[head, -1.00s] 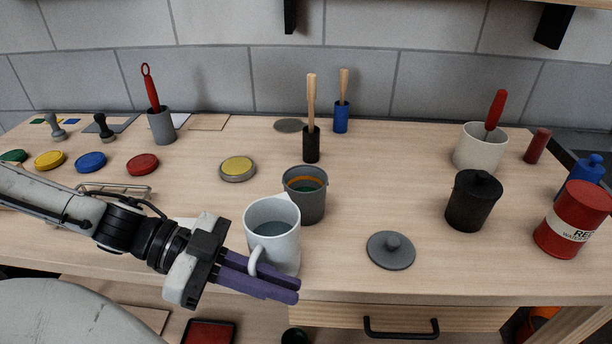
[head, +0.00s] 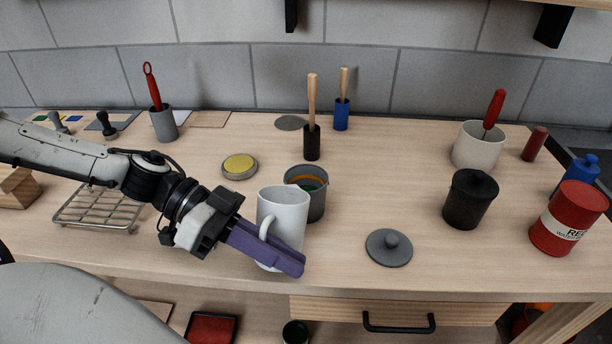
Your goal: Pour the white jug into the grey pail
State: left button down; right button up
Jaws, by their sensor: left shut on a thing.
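The white jug (head: 286,208) is held by my left gripper (head: 270,248), whose purple fingers are shut on its handle side. The jug is tilted away from me, toward the grey pail, and its inside is barely visible now. The grey pail (head: 317,203) stands upright on the bench just behind and to the right of the jug. Green and orange show inside the pail. The jug's rim overlaps the pail's near left side in the picture. Whether any liquid is flowing is hidden. My right gripper is not in view.
A grey lid (head: 389,250) lies right of the jug. A black lidded pot (head: 470,199) and a red drum (head: 569,219) stand further right. A yellow-topped tin (head: 240,166) and a wire rack (head: 98,208) are on the left. The bench centre right is clear.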

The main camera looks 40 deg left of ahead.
aim_at(291, 219)
pick_arm(q)
jog(key=shift+w+a+r+n+g, duration=0.15)
jog(key=shift+w+r+n+g, duration=0.2)
jog(key=shift+w+r, duration=0.25)
jog(key=shift+w+a+r+n+g, duration=0.15)
jog(key=shift+w+r+n+g, duration=0.1)
jog(key=shift+w+r+n, duration=0.3)
jog(key=shift+w+a+r, duration=0.1)
jog(key=shift+r, duration=0.15)
jog(key=shift+w+r+n+g+h, duration=0.15)
jog(key=shift+r+n+g+h, duration=0.15)
jog(key=shift+r+g, duration=0.15)
jog(key=shift+w+r, duration=0.1)
jog(key=shift+r, duration=0.25)
jog(key=shift+w+a+r+n, duration=0.1)
jog(key=shift+w+r+n, duration=0.05)
jog(key=shift+r+n, duration=0.15)
jog(key=shift+w+r+n+g+b, duration=0.1)
jog(key=shift+r+n+g+b, duration=0.2)
jog(key=shift+r+b, duration=0.1)
dwell(0.4)
jog(key=shift+w+a+r+n+g+h+b, duration=0.1)
jog(key=shift+w+r+n+g+h+b, duration=0.15)
jog(key=shift+b, duration=0.5)
jog(key=shift+w+a+r+n+h+b, duration=0.15)
jog(key=shift+r+b, duration=0.2)
jog(key=shift+b, duration=0.35)
dwell(0.7)
